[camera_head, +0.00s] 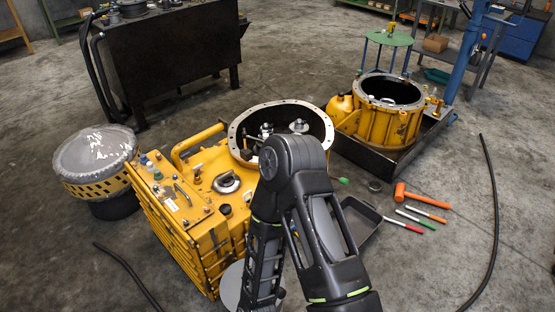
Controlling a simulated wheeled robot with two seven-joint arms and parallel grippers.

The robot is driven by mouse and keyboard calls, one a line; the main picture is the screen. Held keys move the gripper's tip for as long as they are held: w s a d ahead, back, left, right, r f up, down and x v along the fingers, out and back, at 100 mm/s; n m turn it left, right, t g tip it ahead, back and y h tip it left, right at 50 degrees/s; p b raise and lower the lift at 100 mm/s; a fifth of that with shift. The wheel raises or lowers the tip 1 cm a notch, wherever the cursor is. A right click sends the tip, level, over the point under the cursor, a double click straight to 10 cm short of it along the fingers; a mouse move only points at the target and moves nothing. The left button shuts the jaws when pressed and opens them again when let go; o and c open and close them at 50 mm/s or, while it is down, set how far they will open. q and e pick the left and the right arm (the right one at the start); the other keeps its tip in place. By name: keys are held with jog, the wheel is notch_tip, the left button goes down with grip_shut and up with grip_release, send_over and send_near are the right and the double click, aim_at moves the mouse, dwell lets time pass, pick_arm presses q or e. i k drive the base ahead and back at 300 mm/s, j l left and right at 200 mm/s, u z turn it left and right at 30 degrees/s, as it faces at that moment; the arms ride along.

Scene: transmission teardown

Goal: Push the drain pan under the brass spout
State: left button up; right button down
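A shallow dark grey pan (358,217), which looks like the drain pan, lies on the floor right of my arm. My arm hides its left part. A small brass-coloured fitting (437,104) shows at the right side of the open yellow housing (376,126); I cannot tell whether it is the brass spout. The pan is on the floor in front of this housing, apart from it. A folded black arm of mine fills the lower middle and covers part of the large yellow transmission case (205,215). Neither of my grippers shows.
The open housing stands in a black tray (372,160). An orange mallet (420,196) and several hand tools lie right of the pan. A dark hose (494,210) curves along the right floor. A grey-topped drum (95,155) stands left. The floor at lower right is mostly clear.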

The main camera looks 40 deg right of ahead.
aim_at(363, 221)
jog(key=z, duration=1.9)
jog(key=i+l+u, duration=0.1)
jog(key=u, duration=1.05)
jog(key=i+l+u, duration=0.2)
jog(key=l+u, duration=0.15)
jog(key=l, duration=0.25)
jog(key=i+l+u, duration=0.15)
jog(key=l+u, duration=0.2)
jog(key=l, duration=0.3)
jog(key=l+u, duration=0.35)
jog(key=l, duration=0.35)
jog(key=l+u, duration=0.1)
jog(key=l, duration=1.75)
